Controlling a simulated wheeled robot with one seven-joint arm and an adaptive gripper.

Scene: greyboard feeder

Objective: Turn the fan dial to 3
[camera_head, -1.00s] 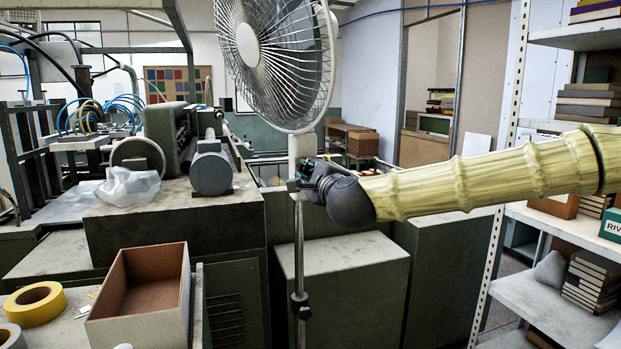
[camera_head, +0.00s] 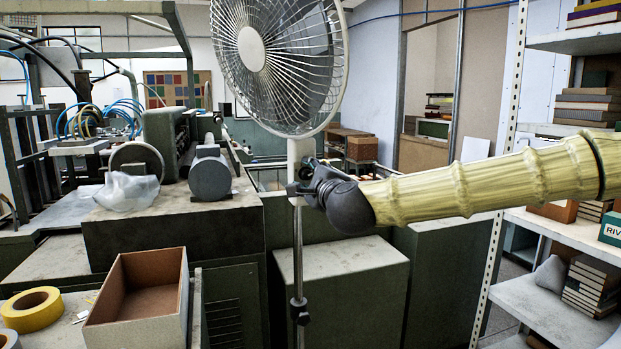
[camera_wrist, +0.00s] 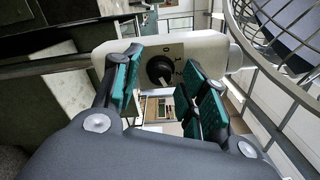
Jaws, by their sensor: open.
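The white fan (camera_head: 280,60) stands on a thin pole in the head view, with its wire cage facing left. Its pale control box (camera_wrist: 205,52) spans the top of the wrist view. The round black dial (camera_wrist: 160,70) is on that box, with a light pointer mark and printed numbers beside it; 0 and 1 read above and right of it. The exact pointer setting is too small to tell. My gripper (camera_wrist: 166,88) is open, one green-padded finger on each side of the dial; I cannot tell whether they touch it. In the head view my gripper (camera_head: 312,183) is at the fan's neck.
A grey block (camera_head: 345,260) stands behind the pole. An open cardboard box (camera_head: 135,325) and yellow tape (camera_head: 31,309) sit at lower left. A machine (camera_head: 165,150) fills the left. Shelves (camera_head: 545,290) with books stand right. The fan cage (camera_wrist: 265,75) is close to the gripper's right.

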